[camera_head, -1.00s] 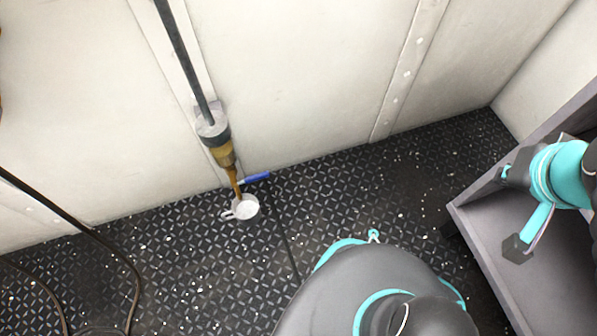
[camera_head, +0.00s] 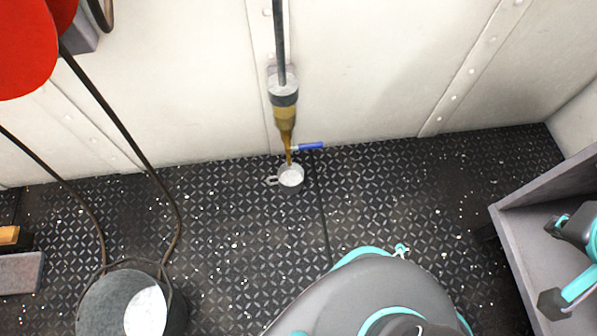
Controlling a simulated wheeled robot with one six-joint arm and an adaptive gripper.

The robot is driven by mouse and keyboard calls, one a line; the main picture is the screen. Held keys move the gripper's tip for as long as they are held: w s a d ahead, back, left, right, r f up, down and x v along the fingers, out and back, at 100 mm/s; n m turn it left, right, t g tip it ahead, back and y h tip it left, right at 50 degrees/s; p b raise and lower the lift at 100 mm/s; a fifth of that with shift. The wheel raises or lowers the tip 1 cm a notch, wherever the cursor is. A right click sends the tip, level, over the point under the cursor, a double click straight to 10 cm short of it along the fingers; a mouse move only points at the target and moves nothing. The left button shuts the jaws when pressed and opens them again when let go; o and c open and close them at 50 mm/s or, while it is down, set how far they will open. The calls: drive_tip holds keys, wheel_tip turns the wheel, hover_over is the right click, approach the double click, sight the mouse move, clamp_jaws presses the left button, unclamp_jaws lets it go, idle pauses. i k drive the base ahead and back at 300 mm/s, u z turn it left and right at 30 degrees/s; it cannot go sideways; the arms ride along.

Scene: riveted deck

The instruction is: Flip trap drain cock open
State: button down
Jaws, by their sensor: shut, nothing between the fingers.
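The drain cock has a blue lever (camera_head: 311,146) that sticks out sideways to the right, across the line of the pipe. It sits low by the wall, at the bottom of a brass-coloured trap (camera_head: 285,114) under a grey collar and a dark vertical pipe. The thin brass outlet runs down to a small white-and-grey cup (camera_head: 291,177) with a handle on its left. Teal and dark grey parts of my arm show at the right edge, well away from the cock.
A grey bucket (camera_head: 100,305) stands at lower left, with dark hoses near it. A red round object (camera_head: 25,45) hangs at upper left. A grey open-topped box (camera_head: 505,222) stands at right. Patterned deck around the cup is clear; my body fills the lower middle.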

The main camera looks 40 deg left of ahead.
sight(289, 148)
drive_tip(key=u, duration=0.05)
drive_tip(key=k, duration=1.35)
drive_tip(key=u, duration=1.6)
